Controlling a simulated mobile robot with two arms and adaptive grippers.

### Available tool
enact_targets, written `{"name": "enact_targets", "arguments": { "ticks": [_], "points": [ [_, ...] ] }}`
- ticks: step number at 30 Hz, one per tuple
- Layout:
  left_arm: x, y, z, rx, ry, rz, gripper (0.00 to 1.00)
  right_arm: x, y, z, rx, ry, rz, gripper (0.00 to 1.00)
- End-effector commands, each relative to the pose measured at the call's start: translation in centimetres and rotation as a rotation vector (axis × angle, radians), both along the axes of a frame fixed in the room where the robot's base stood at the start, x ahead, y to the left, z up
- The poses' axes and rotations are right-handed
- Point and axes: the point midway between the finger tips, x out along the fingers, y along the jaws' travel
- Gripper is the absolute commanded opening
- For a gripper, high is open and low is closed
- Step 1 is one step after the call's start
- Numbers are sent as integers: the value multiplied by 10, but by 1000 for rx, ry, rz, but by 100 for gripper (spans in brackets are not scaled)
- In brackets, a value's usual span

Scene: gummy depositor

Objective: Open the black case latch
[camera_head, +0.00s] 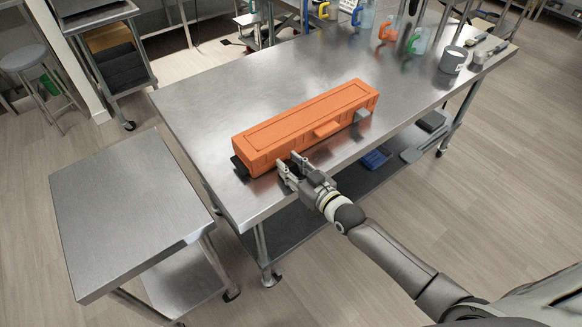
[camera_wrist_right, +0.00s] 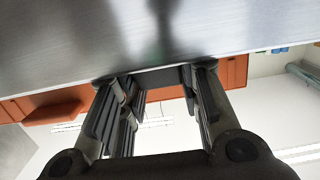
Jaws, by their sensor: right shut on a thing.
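The long orange case (camera_head: 300,125) lies closed on the steel table, with an orange handle (camera_head: 327,129) on its front. A grey latch (camera_head: 362,116) sticks out at the front right. My right gripper (camera_head: 292,167) is at the case's front left. In the right wrist view, its two fingers (camera_wrist_right: 160,82) are on either side of a dark latch (camera_wrist_right: 157,78) on the orange case wall (camera_wrist_right: 52,106); the gripper is shut on this latch. In the head view the fingers mostly hide that latch. My left gripper is not in view.
The steel table (camera_head: 210,98) is clear around the case. Bottles with coloured handles, one orange (camera_head: 388,28), and a grey tub (camera_head: 453,60) stand at the far side. A lower steel table (camera_head: 125,205) stands at the left. A blue item (camera_head: 376,158) lies on the lower shelf.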

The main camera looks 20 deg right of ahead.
Motion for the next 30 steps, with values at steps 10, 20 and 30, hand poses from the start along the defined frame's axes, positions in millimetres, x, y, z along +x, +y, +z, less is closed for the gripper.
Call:
{"name": "enact_targets", "arguments": {
  "ticks": [10,20,30],
  "points": [
    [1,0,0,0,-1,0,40,1,0,1,2,-2,0,54],
    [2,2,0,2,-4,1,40,-10,-4,1,1,0,-1,54],
    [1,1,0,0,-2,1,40,-69,-25,6,-1,2,0,54]
  ]
}}
